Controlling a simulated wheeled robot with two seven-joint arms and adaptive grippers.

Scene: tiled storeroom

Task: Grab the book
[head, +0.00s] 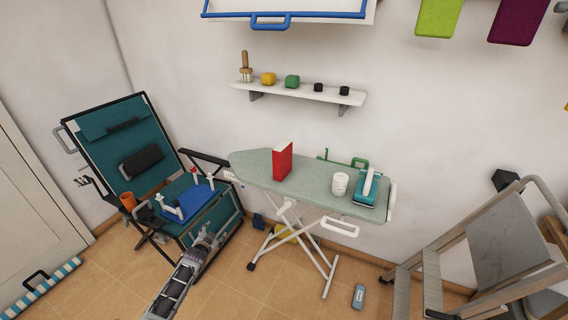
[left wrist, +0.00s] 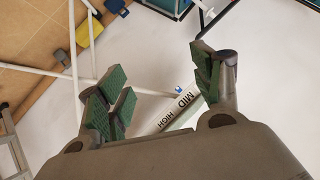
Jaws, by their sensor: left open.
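A red book (head: 282,162) stands upright on the left half of a grey-green ironing board (head: 248,166) in the head view. My left gripper (head: 208,239) is in front of and below the board's left end, clear of the book. In the left wrist view my left gripper (left wrist: 158,88) is open, its green-padded fingers apart with nothing held between them. The book does not show in the left wrist view. My right gripper is in neither view.
A white cup (head: 340,184) and a teal iron (head: 369,188) stand on the board's right half. A stepladder (head: 437,244) is at right. A wall shelf (head: 300,94) hangs above.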

